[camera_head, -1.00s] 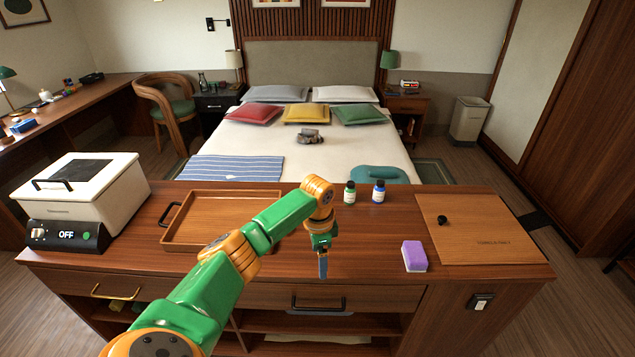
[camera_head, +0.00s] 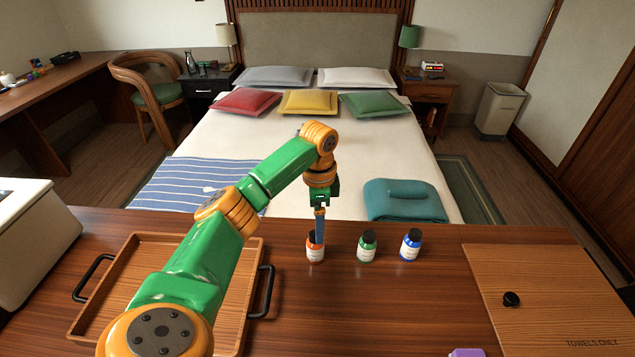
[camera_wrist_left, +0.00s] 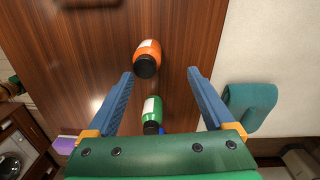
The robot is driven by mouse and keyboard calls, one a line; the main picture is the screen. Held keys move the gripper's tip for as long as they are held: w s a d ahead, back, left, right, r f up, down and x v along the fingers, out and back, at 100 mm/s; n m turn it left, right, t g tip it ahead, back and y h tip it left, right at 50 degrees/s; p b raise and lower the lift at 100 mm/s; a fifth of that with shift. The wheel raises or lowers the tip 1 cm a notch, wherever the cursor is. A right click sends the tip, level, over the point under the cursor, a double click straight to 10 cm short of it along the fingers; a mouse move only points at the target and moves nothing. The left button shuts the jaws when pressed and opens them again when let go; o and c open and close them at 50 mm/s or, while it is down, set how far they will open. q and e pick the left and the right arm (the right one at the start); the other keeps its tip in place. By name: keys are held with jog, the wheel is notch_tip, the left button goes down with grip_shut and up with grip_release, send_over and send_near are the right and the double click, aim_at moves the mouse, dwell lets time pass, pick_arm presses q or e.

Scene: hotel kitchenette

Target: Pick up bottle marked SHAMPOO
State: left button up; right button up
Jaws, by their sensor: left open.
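Three bottles with dark caps and white labels stand upright in a row near the counter's far edge: orange (camera_head: 315,248), green (camera_head: 366,247) and blue (camera_head: 411,245). The label lettering is too small to read, so I cannot tell which says SHAMPOO. My left gripper (camera_head: 319,232) points down at the orange bottle, its fingers overlapping that bottle's top in the head view. In the left wrist view its fingers (camera_wrist_left: 160,73) are apart; the orange bottle (camera_wrist_left: 148,57) shows just beyond the tips and the green one (camera_wrist_left: 152,112) between them, with blue barely visible behind. My right gripper is not in view.
A wooden tray (camera_head: 256,246) with black handles lies at left, under my arm. A wooden board (camera_head: 545,290) with a black knob lies at right. A purple block (camera_head: 467,353) shows at the bottom edge. The counter between tray and board is mostly clear.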

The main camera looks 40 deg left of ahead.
aim_at(315, 243)
pick_arm(q)
jog(key=s+f, duration=0.1)
jog(key=s+d+f+p, duration=0.1)
jog(key=shift+s+d+f, duration=0.1)
jog(key=shift+f, duration=0.25)
notch_tip(315, 243, down, 3)
jog(key=shift+r, duration=0.1)
jog(key=shift+w+a+f, duration=0.2)
jog(key=shift+a+f, duration=0.05)
jog(key=shift+f, duration=0.15)
jog(key=shift+s+d+r, duration=0.15)
jog(key=c, duration=0.8)
grip_shut()
jog(key=shift+r, duration=0.1)
